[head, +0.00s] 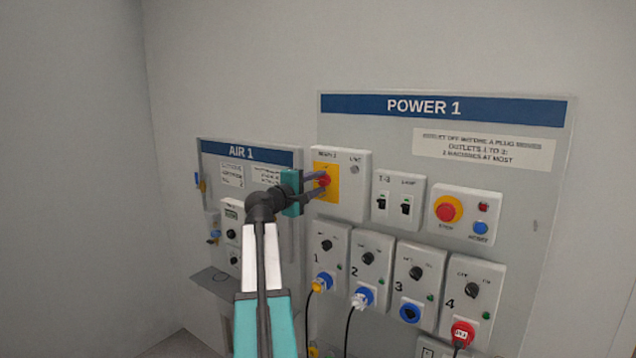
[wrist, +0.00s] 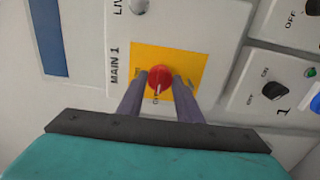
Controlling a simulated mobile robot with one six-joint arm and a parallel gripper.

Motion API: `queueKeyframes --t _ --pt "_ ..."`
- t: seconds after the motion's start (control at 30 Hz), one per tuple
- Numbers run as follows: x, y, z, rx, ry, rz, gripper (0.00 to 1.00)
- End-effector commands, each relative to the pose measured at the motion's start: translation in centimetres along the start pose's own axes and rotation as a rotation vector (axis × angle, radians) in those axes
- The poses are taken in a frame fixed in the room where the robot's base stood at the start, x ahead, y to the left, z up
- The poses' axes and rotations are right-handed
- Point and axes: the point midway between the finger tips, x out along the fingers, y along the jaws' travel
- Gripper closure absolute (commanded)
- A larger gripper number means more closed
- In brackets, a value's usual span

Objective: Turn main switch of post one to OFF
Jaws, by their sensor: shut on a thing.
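The main switch (head: 324,181) is a red knob on a yellow plate, on a white box at the upper left of the POWER 1 panel. In the wrist view the red knob (wrist: 159,78) sits on the yellow plate beside the label MAIN 1. My gripper (head: 322,184) is at the knob, its two grey fingers on either side of it. In the wrist view the fingers (wrist: 158,88) are shut on the knob. A pale mark on the knob points toward the gripper in that view. The position lettering on the plate is too small or hidden to read.
A lamp marked LIVE (head: 355,169) is on the same box. Two black switches (head: 393,204) and a red stop button (head: 448,209) are to the right. Several numbered outlets with cables are below. The AIR 1 panel (head: 250,153) stands to the left, behind my arm.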

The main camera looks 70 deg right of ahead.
Motion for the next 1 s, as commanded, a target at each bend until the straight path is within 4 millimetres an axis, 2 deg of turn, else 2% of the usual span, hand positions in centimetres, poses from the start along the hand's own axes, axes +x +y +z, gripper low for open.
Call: queueKeyframes --t 0.37,0.4,0.5,0.83,1.0 --pt "-0.04 -0.34 0.14 -0.009 -0.004 -0.005 0.90" --pt "-0.04 -0.34 0.14 -0.009 -0.004 -0.005 0.66" --pt "-0.04 -0.31 0.12 -0.009 -0.003 -0.005 0.49" --pt "-0.11 -0.33 0.08 -0.007 -0.002 -0.005 0.49" --pt "-0.75 -0.35 0.11 -0.007 0.000 -0.005 0.49"
